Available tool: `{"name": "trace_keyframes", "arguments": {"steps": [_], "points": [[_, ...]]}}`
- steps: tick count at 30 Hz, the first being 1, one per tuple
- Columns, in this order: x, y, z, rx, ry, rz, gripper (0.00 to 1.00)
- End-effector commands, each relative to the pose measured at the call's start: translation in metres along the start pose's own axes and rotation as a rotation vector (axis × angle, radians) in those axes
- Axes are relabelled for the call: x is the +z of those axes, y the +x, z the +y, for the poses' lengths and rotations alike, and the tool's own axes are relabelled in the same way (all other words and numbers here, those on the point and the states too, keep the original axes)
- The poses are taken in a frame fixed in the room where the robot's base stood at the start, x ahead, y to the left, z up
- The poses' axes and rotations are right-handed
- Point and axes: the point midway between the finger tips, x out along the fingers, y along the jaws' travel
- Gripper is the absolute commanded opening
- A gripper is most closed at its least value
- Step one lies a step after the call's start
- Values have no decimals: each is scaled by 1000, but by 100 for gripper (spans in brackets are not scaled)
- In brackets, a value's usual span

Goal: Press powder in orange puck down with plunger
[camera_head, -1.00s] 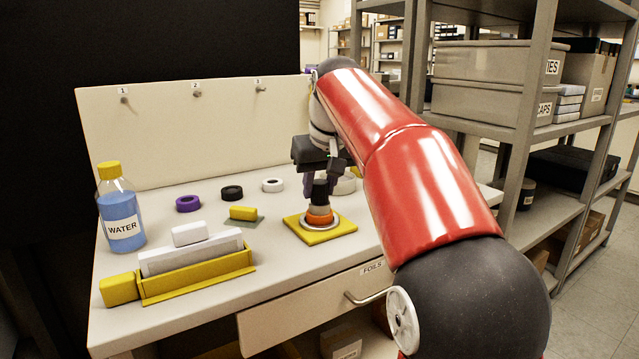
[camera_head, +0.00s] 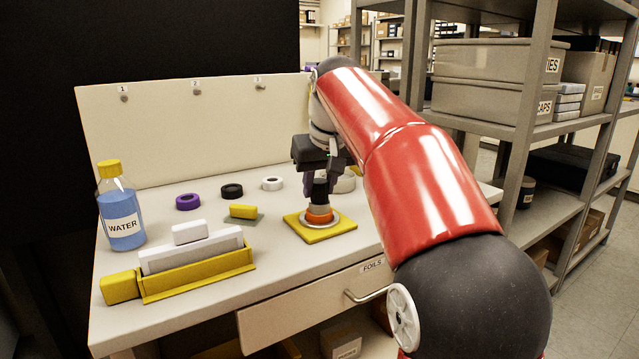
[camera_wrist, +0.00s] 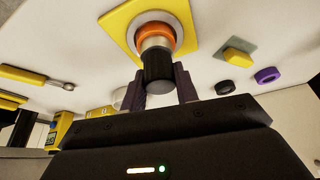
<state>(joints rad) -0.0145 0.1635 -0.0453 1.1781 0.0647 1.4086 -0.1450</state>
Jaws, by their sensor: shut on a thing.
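The orange puck (camera_head: 320,216) sits in a metal ring on a yellow square plate (camera_head: 337,233); it also shows in the wrist view (camera_wrist: 142,34). The plunger (camera_head: 320,190) has a black handle and a metal lower part, and stands upright with its lower end at the puck. My gripper (camera_wrist: 164,88) is shut on the plunger's black handle, a purple finger on each side, right above the puck. The powder is hidden by the plunger and the puck.
Purple (camera_head: 188,202), black (camera_head: 232,191) and white (camera_head: 272,184) rings lie behind. A yellow block (camera_head: 243,211) rests on a grey-green square. A water bottle (camera_head: 121,210) and a yellow tray (camera_head: 200,277) holding a white block stand left. A shelf rack (camera_head: 523,130) stands right.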

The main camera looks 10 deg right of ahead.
Motion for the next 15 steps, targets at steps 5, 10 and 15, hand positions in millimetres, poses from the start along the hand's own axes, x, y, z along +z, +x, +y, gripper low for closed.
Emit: {"name": "trace_keyframes", "arguments": {"steps": [5,10,15], "points": [[2,5,0,-1,0,-12,0],[0,0,0,-1,0,-12,0],[-6,-14,0,-1,0,-9,0]]}}
